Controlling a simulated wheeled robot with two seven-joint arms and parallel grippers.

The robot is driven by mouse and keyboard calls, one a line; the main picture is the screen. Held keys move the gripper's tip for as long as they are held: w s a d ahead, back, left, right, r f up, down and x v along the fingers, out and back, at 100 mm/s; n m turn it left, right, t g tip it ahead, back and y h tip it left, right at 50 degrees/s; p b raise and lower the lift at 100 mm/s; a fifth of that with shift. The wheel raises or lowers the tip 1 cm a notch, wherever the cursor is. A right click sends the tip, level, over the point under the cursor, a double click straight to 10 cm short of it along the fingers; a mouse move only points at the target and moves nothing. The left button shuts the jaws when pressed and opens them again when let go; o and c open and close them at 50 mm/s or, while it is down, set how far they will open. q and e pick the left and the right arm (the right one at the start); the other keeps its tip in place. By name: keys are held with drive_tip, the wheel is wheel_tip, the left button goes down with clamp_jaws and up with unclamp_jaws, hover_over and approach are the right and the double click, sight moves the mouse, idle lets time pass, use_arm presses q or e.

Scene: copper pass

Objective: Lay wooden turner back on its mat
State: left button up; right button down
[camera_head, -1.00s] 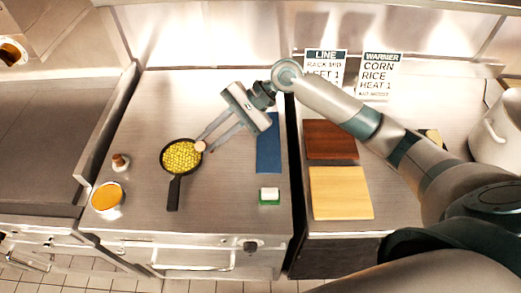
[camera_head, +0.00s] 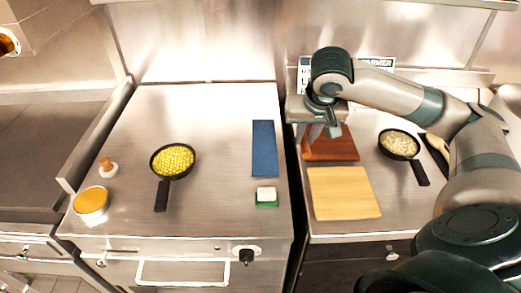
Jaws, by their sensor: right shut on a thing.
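My right gripper (camera_head: 319,143) is over the dark brown board (camera_head: 343,147) on the right counter, fingers pointing down. It is shut on a brown wooden piece that looks like the wooden turner; its shape is mostly hidden by the fingers and blends with the board. I cannot tell whether it touches the board. The blue mat (camera_head: 264,149) lies bare on the left counter, to the left of the gripper across the gap. My left gripper is not in view.
A pan of yellow corn (camera_head: 173,159), an orange-filled bowl (camera_head: 91,202), a wooden-knobbed item (camera_head: 107,166) and a green-and-white block (camera_head: 266,197) stand on the left counter. A pale wooden board (camera_head: 343,193) and a pan of rice (camera_head: 399,144) are on the right.

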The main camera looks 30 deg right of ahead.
idle(0.3)
drive_tip(key=shift+w+a+f, duration=0.2)
drive_tip(key=shift+w+f, duration=0.05)
drive_tip(key=shift+w, duration=0.2)
drive_tip(key=w+a+f+p, duration=0.1)
drive_tip(key=w+f, duration=0.1)
drive_tip(key=w, duration=0.1)
drive_tip(key=w+a+f+p, duration=0.1)
drive_tip(key=w+a+f, duration=0.1)
drive_tip(key=w, duration=0.1)
drive_tip(key=w+a+f+p, duration=0.1)
drive_tip(key=w+f, duration=0.1)
drive_tip(key=w, duration=0.1)
drive_tip(key=shift+w+a+f, duration=0.25)
drive_tip(key=shift+a, duration=0.15)
drive_tip(key=shift+f+p, duration=0.5)
drive_tip(key=shift+f, duration=1.55)
